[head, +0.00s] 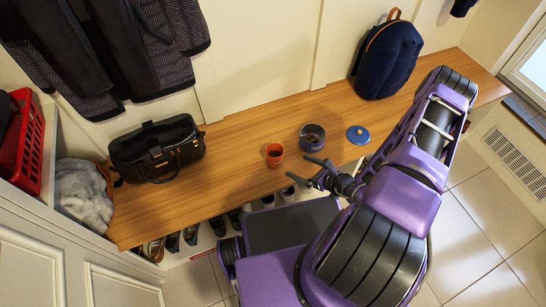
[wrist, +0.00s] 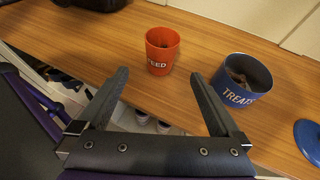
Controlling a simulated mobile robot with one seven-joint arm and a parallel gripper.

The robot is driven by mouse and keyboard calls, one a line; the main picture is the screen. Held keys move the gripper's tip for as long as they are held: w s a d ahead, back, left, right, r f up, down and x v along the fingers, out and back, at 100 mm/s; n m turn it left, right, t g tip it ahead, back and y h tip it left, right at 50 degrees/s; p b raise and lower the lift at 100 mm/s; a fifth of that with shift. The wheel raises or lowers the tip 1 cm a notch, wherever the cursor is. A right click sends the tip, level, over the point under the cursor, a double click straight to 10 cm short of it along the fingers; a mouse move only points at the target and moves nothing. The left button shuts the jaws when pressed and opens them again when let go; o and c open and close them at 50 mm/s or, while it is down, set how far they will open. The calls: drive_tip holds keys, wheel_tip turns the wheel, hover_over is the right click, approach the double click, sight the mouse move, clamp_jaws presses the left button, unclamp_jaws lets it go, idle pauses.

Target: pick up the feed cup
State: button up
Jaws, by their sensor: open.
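The feed cup (head: 274,155) is a small orange-red cup standing upright on the wooden bench top. In the wrist view the feed cup (wrist: 162,50) shows white lettering ending in "EED" and something dark inside. My gripper (head: 312,172) is over the front edge of the bench, to the right of the cup and nearer me. In the wrist view my gripper (wrist: 163,82) is open and empty, with its two fingers spread. The cup stands beyond the fingertips, between their lines and apart from both.
A blue TREATS bowl (wrist: 243,78) stands close right of the cup. Its blue lid (head: 358,134) lies further right on the bench (head: 235,145). A black handbag (head: 157,149) is left and a navy backpack (head: 387,60) right. Several shoes (head: 190,235) sit below the bench.

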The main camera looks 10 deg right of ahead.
sight(269, 153)
drive_tip(key=b+x, duration=0.3)
drive_tip(key=x, duration=1.4)
drive_tip(key=shift+w+d+f, duration=0.1)
drive_tip(key=shift+w, duration=0.1)
drive_tip(key=c, duration=1.3)
